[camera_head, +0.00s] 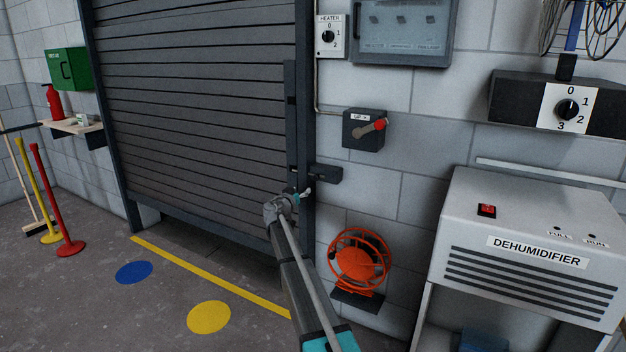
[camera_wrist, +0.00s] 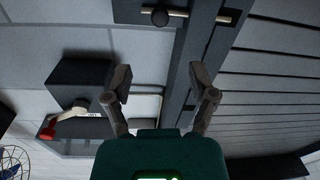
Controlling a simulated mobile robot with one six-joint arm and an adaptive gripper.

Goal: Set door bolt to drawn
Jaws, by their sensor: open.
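The door bolt (camera_head: 325,174) is at the right edge of the roller shutter door (camera_head: 195,110), on a dark mount. In the wrist view it shows at the top as a pale rod with a dark round knob (camera_wrist: 160,17); the rod crosses the dark upright frame, and its end shows on the shutter side. My gripper (camera_wrist: 160,78) is open and empty, its fingers pointing toward the bolt but apart from the knob. In the head view my gripper (camera_head: 301,194) is just below and left of the bolt mount, partly hidden by my arm.
A grey switch box (camera_head: 363,130) with a red-tipped lever is on the wall above right of the bolt. An orange hose reel (camera_head: 360,258) hangs below right. A dehumidifier (camera_head: 530,250) stands at the right. The floor left of my arm is mostly clear.

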